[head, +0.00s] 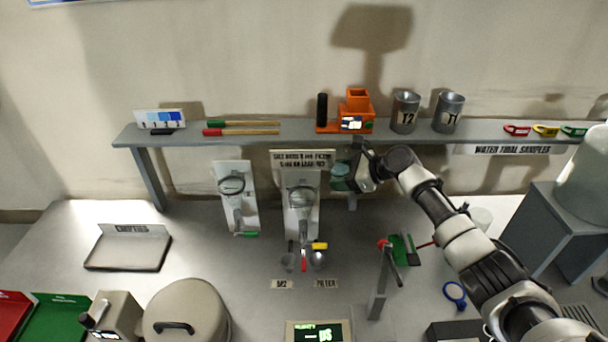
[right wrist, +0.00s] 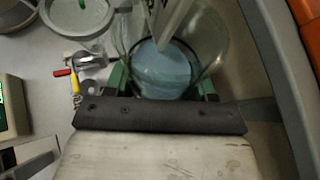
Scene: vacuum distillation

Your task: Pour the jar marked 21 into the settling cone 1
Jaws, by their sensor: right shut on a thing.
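My right gripper (head: 356,174) is shut on a clear glass jar (head: 341,178), just right of the middle cone stand and below the shelf. In the right wrist view the jar (right wrist: 165,72) sits between the fingers, with blue-grey liquid inside; no number on it can be read. Two settling cones stand on white backboards: the left cone (head: 232,186) and the middle cone (head: 300,197), both left of the jar. I cannot read which is number 1. A round cone rim (right wrist: 78,12) shows left of the jar in the right wrist view. My left gripper is not in view.
A grey shelf (head: 270,133) runs above, holding an orange device (head: 356,112) and metal cups (head: 404,112).

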